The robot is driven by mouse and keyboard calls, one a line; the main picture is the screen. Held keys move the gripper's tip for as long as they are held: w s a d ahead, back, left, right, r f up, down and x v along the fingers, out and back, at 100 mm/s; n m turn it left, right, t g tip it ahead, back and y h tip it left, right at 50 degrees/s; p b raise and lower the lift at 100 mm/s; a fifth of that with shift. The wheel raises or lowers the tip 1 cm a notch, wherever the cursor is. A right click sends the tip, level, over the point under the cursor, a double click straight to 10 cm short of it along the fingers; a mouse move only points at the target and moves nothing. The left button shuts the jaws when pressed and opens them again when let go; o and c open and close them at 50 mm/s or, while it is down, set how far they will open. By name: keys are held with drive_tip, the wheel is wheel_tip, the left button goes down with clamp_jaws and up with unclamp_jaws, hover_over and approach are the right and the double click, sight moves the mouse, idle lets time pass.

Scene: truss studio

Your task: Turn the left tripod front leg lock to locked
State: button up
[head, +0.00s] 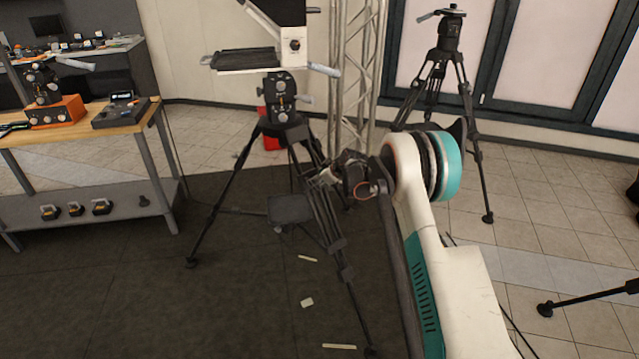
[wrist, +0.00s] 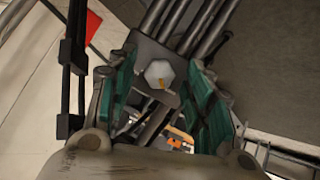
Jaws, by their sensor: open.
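The left tripod (head: 289,128) stands in the middle of the head view, with its front leg (head: 331,228) running down toward me. In the wrist view, the leg lock (wrist: 160,73) is a pale, many-sided knob with a small orange mark, set on a grey plate (wrist: 150,50) below several dark leg tubes. My gripper (wrist: 161,80) is open, with one teal pad on each side of the knob. I cannot tell whether either pad touches it. In the head view my gripper (head: 340,176) is beside the upper front leg, and the lock is hidden there.
A wooden workbench (head: 75,133) with equipment is at the left. A metal truss (head: 358,75) stands behind the tripod. Another tripod (head: 440,70) is at the back right. Small pale strips (head: 307,302) lie on the dark floor. The tripod's left leg (head: 225,195) spreads outward.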

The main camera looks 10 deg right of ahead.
drive_tip(key=shift+w+f, duration=0.2)
drive_tip(key=c, duration=1)
drive_tip(key=shift+c, duration=0.2)
